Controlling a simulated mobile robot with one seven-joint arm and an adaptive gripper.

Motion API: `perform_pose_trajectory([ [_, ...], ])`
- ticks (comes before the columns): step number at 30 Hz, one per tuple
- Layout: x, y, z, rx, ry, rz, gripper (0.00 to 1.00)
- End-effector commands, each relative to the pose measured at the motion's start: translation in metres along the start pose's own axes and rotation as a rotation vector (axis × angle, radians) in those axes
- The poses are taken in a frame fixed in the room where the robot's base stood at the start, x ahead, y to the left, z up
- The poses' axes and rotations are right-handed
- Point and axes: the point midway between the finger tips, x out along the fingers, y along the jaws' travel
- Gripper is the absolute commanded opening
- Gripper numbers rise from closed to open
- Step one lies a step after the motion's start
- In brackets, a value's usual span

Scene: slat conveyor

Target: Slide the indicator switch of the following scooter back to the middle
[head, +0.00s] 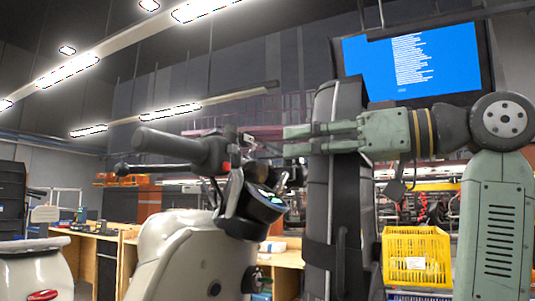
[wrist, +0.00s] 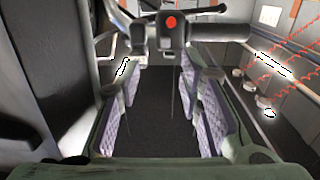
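The cream scooter (head: 190,255) stands left of centre in the head view, with a dark round instrument unit (head: 262,203). Its handlebar grip (head: 170,144) points left and ends in a dark switch housing (head: 216,156) with a red button. In the wrist view the housing (wrist: 172,42) is at top centre, beyond the fingertips, and the grip (wrist: 220,33) runs right. The indicator switch itself is too small to make out. My gripper (head: 286,141) points left towards the housing, apart from it. Its padded fingers (wrist: 160,85) are spread with nothing between them.
Part of another scooter (head: 35,270) shows at the left edge. A dark upright column (head: 335,200) and a blue screen (head: 415,62) are near my arm. A yellow crate (head: 417,258) is at lower right. Wooden workbenches (head: 90,240) stand behind.

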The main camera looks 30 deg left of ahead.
Motion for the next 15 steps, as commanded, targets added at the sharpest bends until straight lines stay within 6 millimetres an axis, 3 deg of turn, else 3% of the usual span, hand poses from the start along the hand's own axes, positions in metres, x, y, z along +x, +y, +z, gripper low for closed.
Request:
perform_pose_trajectory([
  [5,0.006,-0.004,-0.002,-0.002,-0.010,-0.009,0.33],
  [15,0.068,-0.004,-0.003,-0.002,-0.008,-0.010,0.33],
])
